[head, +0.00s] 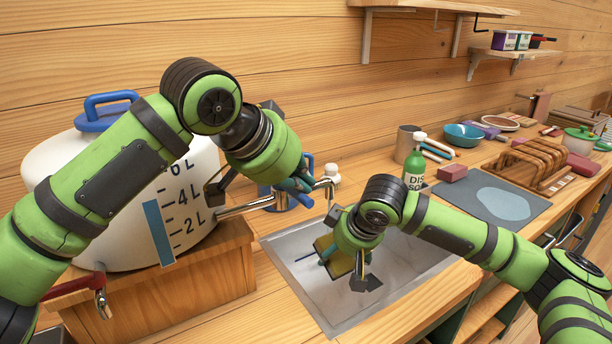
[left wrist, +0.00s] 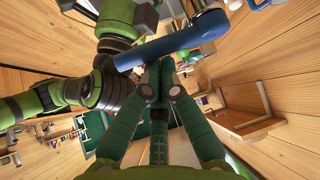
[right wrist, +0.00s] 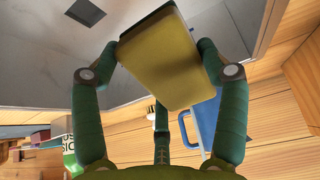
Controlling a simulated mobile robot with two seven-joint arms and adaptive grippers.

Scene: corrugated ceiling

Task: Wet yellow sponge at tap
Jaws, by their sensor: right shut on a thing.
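The yellow sponge (head: 341,262) is in my right gripper (head: 345,268), over the metal sink (head: 308,272) and below the tap spout. In the right wrist view the sponge (right wrist: 160,65) sits tilted between the green fingers. The metal tap (head: 248,207) reaches right from the white water tank; its spout end is above the right gripper. My left gripper (head: 303,184) is beside the tap, its fingertips close together and nothing seen held. In the left wrist view the blue tap handle (left wrist: 175,45) crosses just at those fingertips; whether they touch is unclear. I cannot make out running water.
The white tank (head: 130,200) stands on a wooden box at left. A green soap bottle (head: 414,170) stands behind the sink. A grey mat (head: 490,198), wooden rack (head: 535,160) and blue bowl (head: 463,134) are to the right. Shelves hang on the wall.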

